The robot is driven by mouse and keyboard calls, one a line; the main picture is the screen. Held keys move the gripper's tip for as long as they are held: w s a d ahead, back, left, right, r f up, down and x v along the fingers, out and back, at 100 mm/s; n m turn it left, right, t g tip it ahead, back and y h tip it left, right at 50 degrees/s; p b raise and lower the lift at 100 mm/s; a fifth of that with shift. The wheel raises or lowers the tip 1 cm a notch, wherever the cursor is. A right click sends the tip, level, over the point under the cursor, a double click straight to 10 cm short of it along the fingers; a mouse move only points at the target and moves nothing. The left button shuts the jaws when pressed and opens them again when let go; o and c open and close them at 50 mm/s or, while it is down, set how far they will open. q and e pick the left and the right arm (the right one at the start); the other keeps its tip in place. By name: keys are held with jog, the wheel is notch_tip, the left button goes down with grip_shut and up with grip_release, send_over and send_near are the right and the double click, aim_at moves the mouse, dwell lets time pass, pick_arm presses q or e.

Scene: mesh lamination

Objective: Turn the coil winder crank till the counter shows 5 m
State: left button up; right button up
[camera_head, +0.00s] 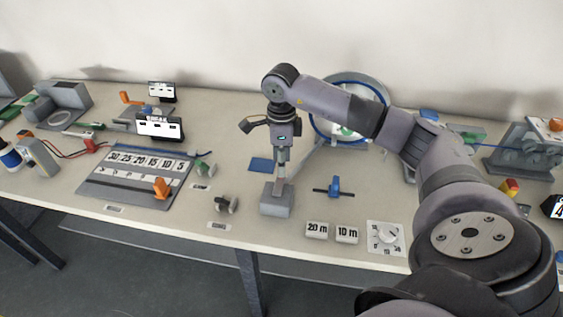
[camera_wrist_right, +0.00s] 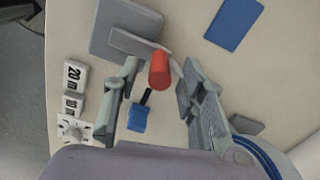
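A grey block (camera_head: 278,202) stands near the front edge of the table under my right gripper (camera_head: 282,158). In the wrist view the block (camera_wrist_right: 108,40) carries a thin grey arm with a red cylindrical handle (camera_wrist_right: 159,69), which looks like the crank. My right gripper (camera_wrist_right: 163,85) is open, pointing down, with the red handle between its fingers and gaps visible beside it. The head view hides the handle. A large blue-rimmed ring (camera_head: 318,128) stands behind my arm. A dark display (camera_head: 556,208) at the right edge is cut off, showing part of a digit. My left gripper is out of view.
A blue clamp-like piece (camera_head: 334,186), tiles marked 20 m (camera_head: 317,230) and 10 m (camera_head: 347,234), and a white dial (camera_head: 386,238) lie to the right of the block. A blue pad (camera_head: 261,165) lies behind it. A numbered board (camera_head: 138,178) is at left.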

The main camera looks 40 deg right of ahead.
notch_tip(320, 180, up, 11)
dwell(0.3)
dwell(2.0)
